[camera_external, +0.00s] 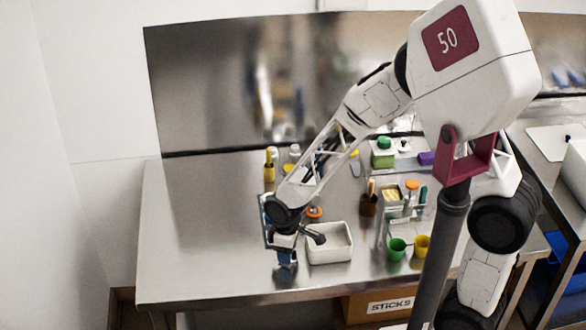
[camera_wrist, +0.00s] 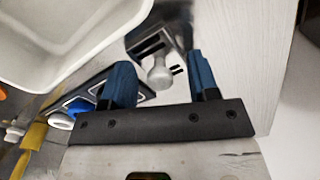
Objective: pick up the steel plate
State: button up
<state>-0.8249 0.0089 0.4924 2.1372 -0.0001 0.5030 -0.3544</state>
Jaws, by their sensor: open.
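My gripper (camera_external: 286,260) points down near the front of the steel counter, left of the white bin. In the wrist view my gripper (camera_wrist: 159,66) is open, with its two blue fingers apart. A small grey metal piece (camera_wrist: 150,42) with dark slots and a rounded knob shows between and beyond the fingertips. A dark grey patch (camera_external: 286,273) shows just below the fingers in the external view. I cannot tell whether either is the steel plate, or whether the fingers touch anything. No other plate is clear to me.
The white bin (camera_external: 330,257) stands close right of my gripper; its rim (camera_wrist: 112,42) fills the wrist view's upper left. Green (camera_external: 396,250) and yellow (camera_external: 422,246) cups stand farther right. Bottles and tools crowd the back. The counter's left side (camera_external: 195,240) is clear.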

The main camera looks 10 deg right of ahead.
grip_shut()
dwell(0.3)
jog(key=shift+r, duration=0.2)
jog(key=shift+r, duration=4.85)
jog(key=shift+w, duration=0.1)
